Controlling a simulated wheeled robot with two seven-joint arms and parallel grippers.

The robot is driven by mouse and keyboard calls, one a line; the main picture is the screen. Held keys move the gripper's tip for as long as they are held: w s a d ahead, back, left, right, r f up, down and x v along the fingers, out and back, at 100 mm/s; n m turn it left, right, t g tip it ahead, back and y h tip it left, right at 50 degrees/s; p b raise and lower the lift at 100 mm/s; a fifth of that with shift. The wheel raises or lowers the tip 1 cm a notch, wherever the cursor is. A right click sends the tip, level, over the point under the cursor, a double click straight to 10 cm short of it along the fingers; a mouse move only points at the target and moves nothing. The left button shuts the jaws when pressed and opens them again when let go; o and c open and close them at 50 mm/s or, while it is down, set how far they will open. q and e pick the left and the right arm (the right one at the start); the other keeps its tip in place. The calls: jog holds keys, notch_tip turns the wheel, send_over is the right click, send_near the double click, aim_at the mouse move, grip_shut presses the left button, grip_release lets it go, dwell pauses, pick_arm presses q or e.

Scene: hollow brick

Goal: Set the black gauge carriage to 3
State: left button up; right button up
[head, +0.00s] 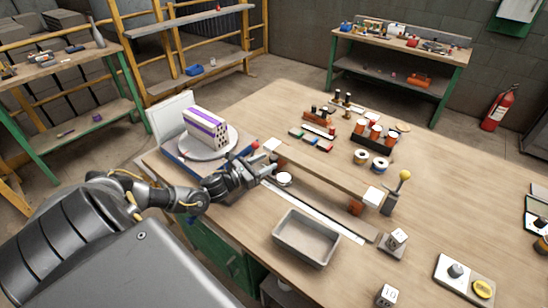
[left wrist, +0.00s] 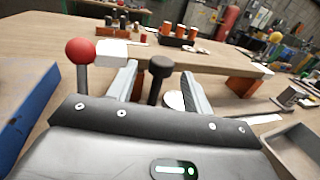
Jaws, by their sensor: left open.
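A black knob on a short post (left wrist: 160,70), which looks like the handle of the black gauge carriage, stands between my left fingers in the left wrist view. My left gripper (head: 264,172) is open around it, with a finger on each side and no clear contact. In the left wrist view the gripper (left wrist: 158,88) also shows a gap beside the knob. The carriage body is hidden by the gripper. A long pale gauge strip (head: 318,215) runs from the gripper toward the lower right; its numbers are too small to read. My right gripper is not in view.
A red-ball lever (left wrist: 80,55) stands close left of the gripper. A white round disc (head: 284,178) lies just right of the fingers. A wooden bar (head: 330,170) runs behind the strip, a grey tray (head: 306,238) in front. A yellow-ball lever (head: 403,176) stands at the right.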

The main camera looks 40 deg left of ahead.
aim_at(273, 157)
pick_arm(q)
jog(key=shift+x, duration=1.95)
jog(key=shift+c, duration=0.4)
grip_shut()
